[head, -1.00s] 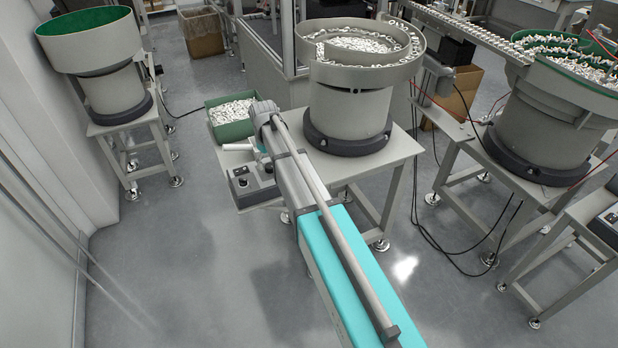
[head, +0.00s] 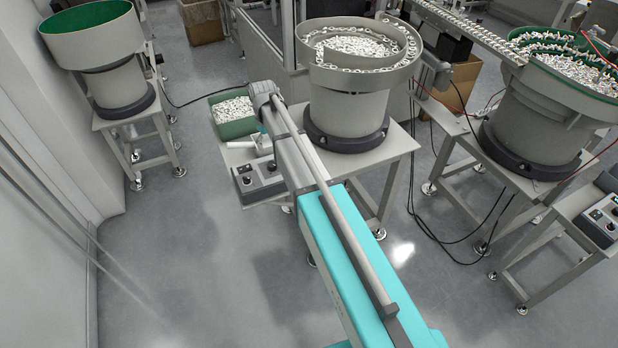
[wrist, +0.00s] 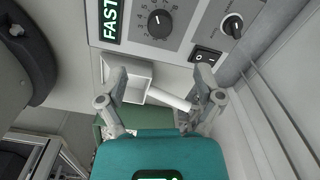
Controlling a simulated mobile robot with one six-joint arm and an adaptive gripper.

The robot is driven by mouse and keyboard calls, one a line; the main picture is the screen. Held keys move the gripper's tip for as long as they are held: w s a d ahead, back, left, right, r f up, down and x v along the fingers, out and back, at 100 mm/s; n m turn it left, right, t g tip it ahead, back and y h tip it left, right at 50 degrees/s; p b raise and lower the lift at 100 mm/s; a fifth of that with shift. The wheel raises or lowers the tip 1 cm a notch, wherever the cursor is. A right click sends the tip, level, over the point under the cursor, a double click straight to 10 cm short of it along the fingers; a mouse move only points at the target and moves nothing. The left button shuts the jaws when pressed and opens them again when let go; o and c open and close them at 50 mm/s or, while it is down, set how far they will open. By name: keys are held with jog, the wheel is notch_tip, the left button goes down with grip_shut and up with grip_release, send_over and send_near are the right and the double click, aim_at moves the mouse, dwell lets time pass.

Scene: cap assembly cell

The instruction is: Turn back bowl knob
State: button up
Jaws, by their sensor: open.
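The control box (head: 258,179) stands on the bowl feeder's table, left of the grey feeder bowl (head: 362,75). In the wrist view its panel shows a large black dial knob (wrist: 160,23) with a scale beside a "FAST" label. A smaller black knob (wrist: 233,25) is right of it, with a black rocker switch (wrist: 206,56) below. My gripper (wrist: 161,77) is open and empty, its fingers pointing towards the panel. The dial knob is beyond the fingertips and apart from them. In the head view my arm hides most of the gripper.
A white scoop (wrist: 126,82) with a white handle shows between and behind my fingers. A green bin of white parts (head: 233,112) is behind the box. Another feeder (head: 98,50) stands left and one right (head: 545,100). Floor left of the table is clear.

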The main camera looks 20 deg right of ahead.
jog(key=shift+r+p, duration=2.05)
jog(key=shift+r, duration=0.3)
jog(key=s+d+m, duration=0.2)
jog(key=s+d, duration=0.1)
jog(key=s, duration=0.9)
jog(key=s+d+m, duration=0.3)
jog(key=s, duration=1)
jog(key=shift+s+d+r, duration=0.15)
jog(key=shift+s+d, duration=0.05)
jog(key=shift+s, duration=0.1)
jog(key=shift+s, duration=0.15)
jog(key=c, duration=0.4)
jog(key=shift+a, duration=0.1)
